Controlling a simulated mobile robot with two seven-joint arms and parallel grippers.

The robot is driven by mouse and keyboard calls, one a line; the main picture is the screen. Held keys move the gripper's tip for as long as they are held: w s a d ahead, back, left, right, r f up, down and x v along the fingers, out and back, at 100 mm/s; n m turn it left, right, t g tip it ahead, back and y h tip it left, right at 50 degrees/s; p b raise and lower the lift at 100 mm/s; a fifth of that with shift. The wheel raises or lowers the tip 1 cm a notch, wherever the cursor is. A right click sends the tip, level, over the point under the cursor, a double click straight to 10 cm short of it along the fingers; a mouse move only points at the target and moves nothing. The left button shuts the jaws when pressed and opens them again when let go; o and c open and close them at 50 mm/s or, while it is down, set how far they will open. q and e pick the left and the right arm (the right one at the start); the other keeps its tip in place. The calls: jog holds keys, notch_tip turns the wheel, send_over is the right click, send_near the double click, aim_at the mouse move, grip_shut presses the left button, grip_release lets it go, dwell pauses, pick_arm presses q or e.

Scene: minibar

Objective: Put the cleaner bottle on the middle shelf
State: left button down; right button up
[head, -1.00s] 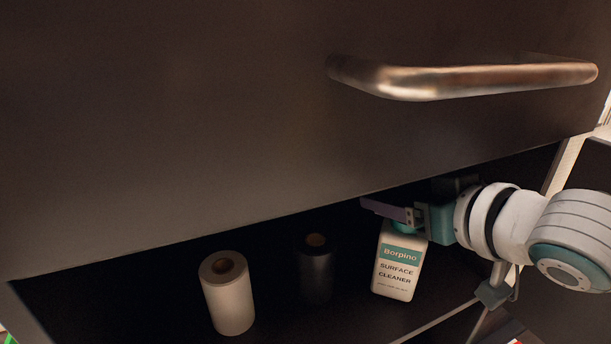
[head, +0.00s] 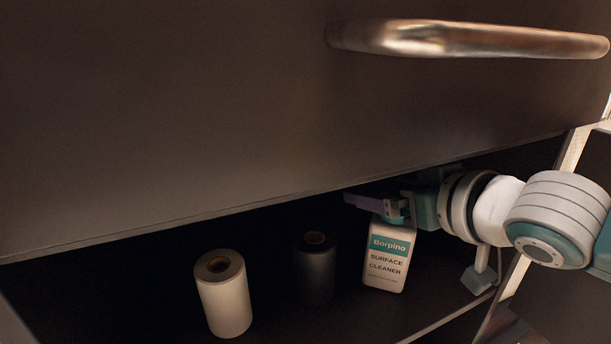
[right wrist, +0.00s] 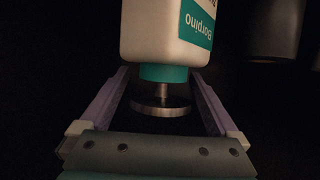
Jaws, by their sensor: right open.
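The cleaner bottle (head: 388,262) is white with a teal label reading "Borpino Surface Cleaner". It stands upright on a dark shelf (head: 350,322) inside the cabinet. My right gripper (head: 362,204) is at the top of the bottle. In the right wrist view, the open fingers of the right gripper (right wrist: 163,100) lie on either side of the bottle's teal neck, with gaps visible. The bottle (right wrist: 165,35) shows there upside down, its round metallic top between the fingers. My left gripper is not in view.
A white paper roll (head: 226,300) and a dark roll (head: 316,272) stand left of the bottle on the same shelf. A large dark panel (head: 180,110) with a metal handle (head: 470,40) hangs above. A light cabinet edge (head: 572,160) is at the right.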

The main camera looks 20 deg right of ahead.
jog(key=shift+r, duration=0.1)
jog(key=shift+s+r, duration=0.15)
jog(key=a+p+v, duration=0.1)
jog(key=p+v, duration=0.5)
jog(key=v, duration=0.4)
jog(key=s+a+f+g, duration=0.2)
jog(key=s+g, duration=0.3)
jog(key=s, duration=0.4)
jog(key=s+a+f+n+g+h, duration=0.1)
jog(key=s+a+g, duration=0.3)
jog(key=s, duration=0.5)
jog(key=shift+s+f+g, duration=0.2)
jog(key=shift+f+g, duration=0.2)
jog(key=shift+f, duration=0.3)
